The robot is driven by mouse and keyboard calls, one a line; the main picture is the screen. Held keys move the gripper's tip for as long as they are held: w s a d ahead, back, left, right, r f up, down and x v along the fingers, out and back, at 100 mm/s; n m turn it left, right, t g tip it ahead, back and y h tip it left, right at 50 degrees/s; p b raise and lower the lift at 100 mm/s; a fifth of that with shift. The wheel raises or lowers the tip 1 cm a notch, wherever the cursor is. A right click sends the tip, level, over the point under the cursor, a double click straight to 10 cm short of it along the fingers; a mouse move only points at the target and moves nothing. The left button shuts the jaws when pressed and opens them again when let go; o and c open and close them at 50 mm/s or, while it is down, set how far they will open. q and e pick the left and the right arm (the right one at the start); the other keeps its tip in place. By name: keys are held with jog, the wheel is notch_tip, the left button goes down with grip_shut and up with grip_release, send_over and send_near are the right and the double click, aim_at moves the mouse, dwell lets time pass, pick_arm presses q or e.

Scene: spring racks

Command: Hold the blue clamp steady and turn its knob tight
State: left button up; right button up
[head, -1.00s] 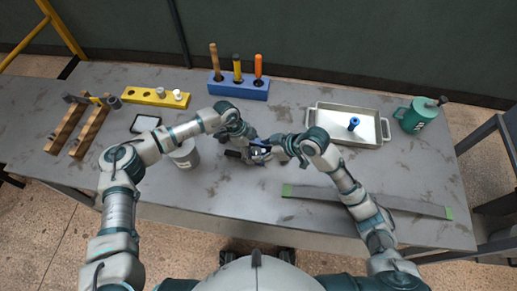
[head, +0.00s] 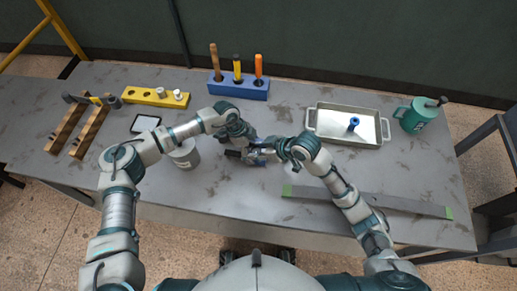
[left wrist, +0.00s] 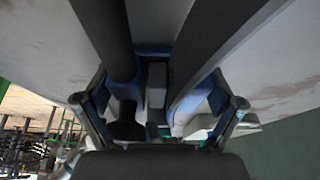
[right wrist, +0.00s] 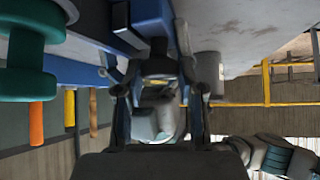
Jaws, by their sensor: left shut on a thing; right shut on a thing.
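The blue clamp (head: 258,156) is in the middle of the table in the head view, between my two grippers and partly hidden by them. My left gripper (head: 247,142) is shut on the clamp from behind. In the left wrist view, the clamp's blue body (left wrist: 153,72) sits between the fingers. My right gripper (head: 272,151) comes in from the right and is shut on the clamp's dark knob (right wrist: 158,58), seen between its fingertips in the right wrist view. How tight the knob is cannot be told.
A grey cup (head: 184,155) stands left of the clamp. A blue block (head: 240,90) with upright handled tools is behind. A metal tray (head: 340,112) and a green can (head: 416,115) are at right. A long grey bar (head: 370,202) lies in front right.

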jog(key=shift+d+m, duration=0.1)
jog(key=shift+m, duration=0.2)
jog(key=o, duration=1.1)
jog(key=shift+w, duration=0.1)
jog(key=shift+o, duration=0.2)
jog(key=v, duration=1.2)
